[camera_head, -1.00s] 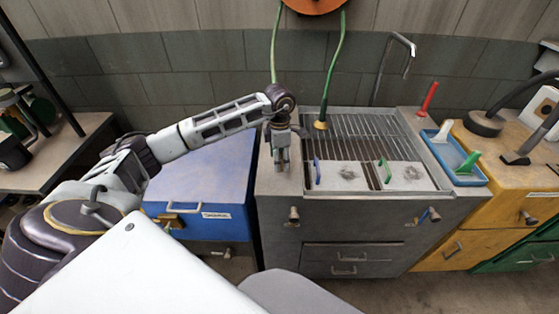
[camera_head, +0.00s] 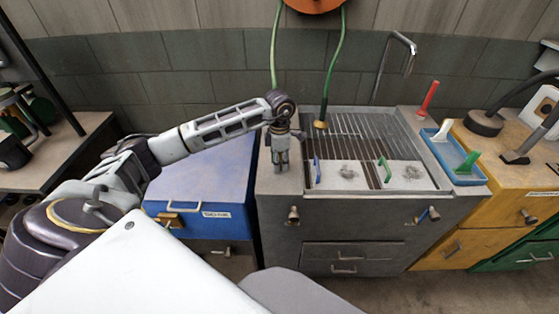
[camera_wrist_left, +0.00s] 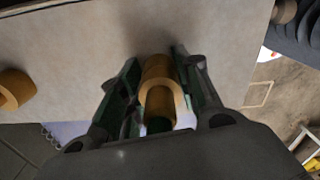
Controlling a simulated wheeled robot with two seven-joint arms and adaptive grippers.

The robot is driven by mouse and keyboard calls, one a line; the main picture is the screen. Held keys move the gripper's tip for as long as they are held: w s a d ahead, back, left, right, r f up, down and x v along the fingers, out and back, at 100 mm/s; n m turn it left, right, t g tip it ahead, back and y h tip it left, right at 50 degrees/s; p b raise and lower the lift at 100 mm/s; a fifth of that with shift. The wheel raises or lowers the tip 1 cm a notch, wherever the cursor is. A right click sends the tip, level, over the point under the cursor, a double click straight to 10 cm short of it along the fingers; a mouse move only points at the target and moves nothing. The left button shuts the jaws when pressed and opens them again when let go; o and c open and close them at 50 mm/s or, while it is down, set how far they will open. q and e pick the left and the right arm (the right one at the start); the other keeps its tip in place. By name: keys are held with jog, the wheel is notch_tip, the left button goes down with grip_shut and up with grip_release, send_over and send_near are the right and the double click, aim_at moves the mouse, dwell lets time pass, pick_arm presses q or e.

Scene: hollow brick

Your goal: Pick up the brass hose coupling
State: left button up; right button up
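The brass hose coupling (camera_wrist_left: 158,78) shows in the left wrist view as a short brass cylinder over the pale counter top. It sits between the two fingers of my left gripper (camera_wrist_left: 158,88), which have dark green inner faces. The fingers stand apart with the coupling in the gap. I cannot tell whether both touch it. In the head view my left gripper (camera_head: 280,166) points down low over the left strip of the sink counter (camera_head: 277,185), and the coupling cannot be made out there. My right gripper is not in view.
Another brass ring-shaped piece (camera_wrist_left: 14,88) is at the left of the wrist view. A green hose (camera_head: 335,62) with a brass end (camera_head: 320,125) hangs at the sink grate (camera_head: 375,128). A blue tray (camera_head: 455,158) is at the right, a blue cabinet (camera_head: 205,175) at the left.

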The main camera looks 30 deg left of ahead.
pick_arm(q)
jog(key=c, duration=0.3)
jog(key=shift+r, duration=0.1)
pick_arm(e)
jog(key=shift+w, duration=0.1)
pick_arm(q)
jog(key=shift+r, duration=0.45)
notch_tip(320, 180, up, 9)
jog(key=shift+f+b, duration=0.1)
jog(key=shift+b, duration=0.2)
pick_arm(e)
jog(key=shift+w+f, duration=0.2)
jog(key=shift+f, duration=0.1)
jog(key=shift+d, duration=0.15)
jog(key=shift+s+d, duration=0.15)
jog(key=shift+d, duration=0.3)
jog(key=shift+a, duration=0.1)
